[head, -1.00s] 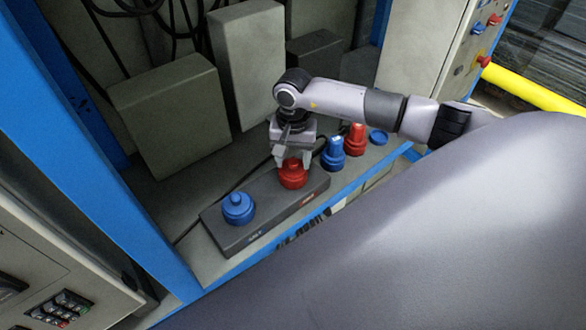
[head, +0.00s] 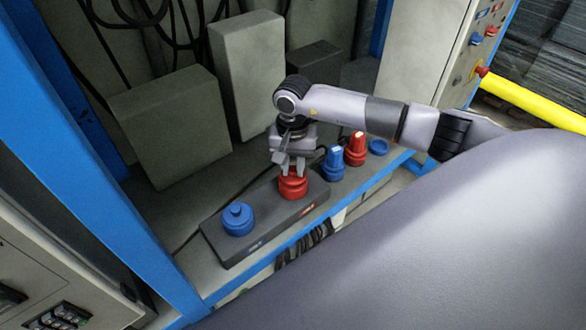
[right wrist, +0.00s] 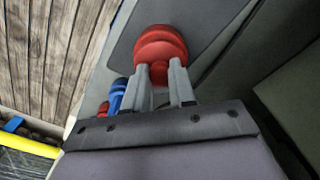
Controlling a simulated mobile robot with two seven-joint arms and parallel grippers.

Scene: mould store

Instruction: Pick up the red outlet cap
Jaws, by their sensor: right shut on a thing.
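The red outlet cap (head: 293,176) is at the right part of a dark grey block on the cabinet floor. My right gripper (head: 294,169) points down at it and is shut on its top knob. In the right wrist view the two fingertips (right wrist: 163,75) stand on either side of the red knob, with the wide round red body (right wrist: 160,42) beyond. A groove shows between upper and lower red parts in the head view; I cannot tell whether the cap is clear of the part below. My left gripper is not in view.
The dark grey block (head: 262,232) also bears a blue cap (head: 238,220). A blue plug (head: 333,163), a red plug (head: 355,149) and a blue disc (head: 378,147) stand to its right. Grey boxes (head: 170,122) stand behind. A blue post (head: 95,150) is at left.

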